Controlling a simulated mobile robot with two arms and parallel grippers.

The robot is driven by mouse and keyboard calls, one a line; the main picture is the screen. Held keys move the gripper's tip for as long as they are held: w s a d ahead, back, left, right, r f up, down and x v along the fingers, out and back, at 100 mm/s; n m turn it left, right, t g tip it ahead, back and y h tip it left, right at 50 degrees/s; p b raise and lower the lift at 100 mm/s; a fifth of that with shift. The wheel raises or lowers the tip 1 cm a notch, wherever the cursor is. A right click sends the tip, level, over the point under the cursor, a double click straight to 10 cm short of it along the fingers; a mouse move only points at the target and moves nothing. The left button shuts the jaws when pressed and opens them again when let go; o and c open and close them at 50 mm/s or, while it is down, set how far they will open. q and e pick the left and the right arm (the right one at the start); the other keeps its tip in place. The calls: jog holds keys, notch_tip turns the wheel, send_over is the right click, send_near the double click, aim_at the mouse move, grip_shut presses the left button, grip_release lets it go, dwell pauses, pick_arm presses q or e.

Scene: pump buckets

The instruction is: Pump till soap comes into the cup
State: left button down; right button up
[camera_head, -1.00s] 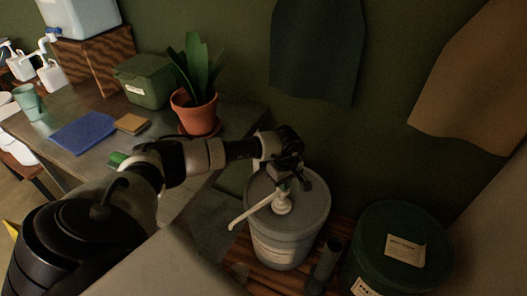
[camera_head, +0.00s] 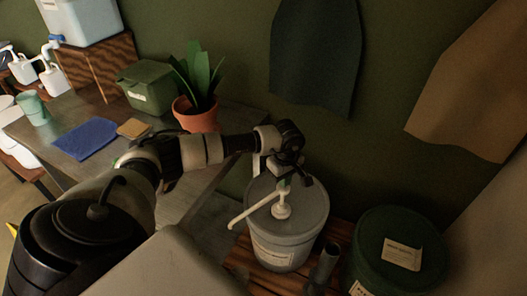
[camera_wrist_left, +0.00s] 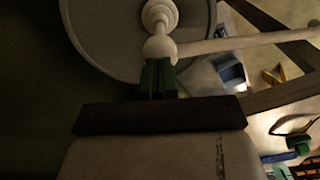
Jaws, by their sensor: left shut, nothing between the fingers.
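A grey bucket (camera_head: 284,243) with a white hand pump (camera_head: 282,209) in its lid stands low, right of the table. The pump's long spout (camera_head: 246,214) points left and toward me. My left gripper (camera_head: 284,184) is shut and empty, pointing down at the top of the pump. In the left wrist view, the shut green fingertips (camera_wrist_left: 157,76) are right at the pump head (camera_wrist_left: 159,48); whether they touch it I cannot tell. A pale green cup (camera_head: 33,108) stands on the table at far left, well away from the spout. My right gripper is not in view.
A dark green bucket (camera_head: 371,235) stands right of the grey one, with a dark tube (camera_head: 325,263) between them. The table (camera_head: 100,90) holds a potted plant (camera_head: 196,113), green box (camera_head: 146,90) and blue cloth (camera_head: 85,138). Cloths hang on the wall behind.

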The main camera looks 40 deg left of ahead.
aim_at(283, 190)
pick_arm(q)
jog(key=shift+f, duration=0.1)
jog(key=shift+f+b, duration=2.45)
jog(key=shift+f, duration=0.1)
jog(key=shift+r, duration=0.15)
jog(key=shift+r+p, duration=1.05)
jog(key=shift+r, duration=0.45)
jog(key=shift+r+p, duration=0.5)
jog(key=shift+r, duration=0.45)
jog(key=shift+r+p, duration=1.5)
jog(key=shift+r, duration=1.55)
